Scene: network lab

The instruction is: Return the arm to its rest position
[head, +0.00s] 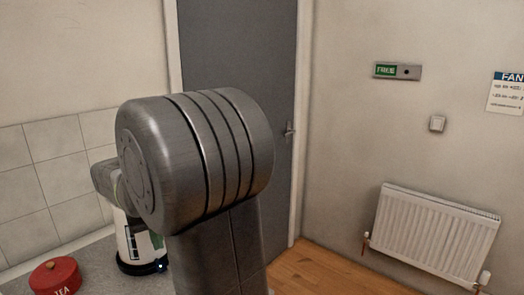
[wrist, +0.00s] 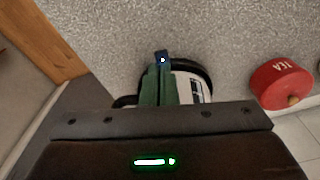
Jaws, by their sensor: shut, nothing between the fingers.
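My gripper (wrist: 160,72) shows in the wrist view as two green fingers side by side, shut with nothing between them. The dark wrist housing with a lit green strip fills the bottom of that view. The fingers are in front of a white and black kettle (wrist: 192,86) and hide part of it; whether they touch it I cannot tell. In the head view my grey arm stands large in the middle, bent over at the top. The kettle (head: 128,240) shows behind it at the lower left, partly hidden by the arm.
A red tea tin (head: 56,277) stands on the grey speckled counter (head: 95,252), left of the kettle; it also shows in the wrist view (wrist: 281,84). A grey door (head: 285,60) is behind my arm. A white radiator (head: 434,235) is at the right, above wooden floor.

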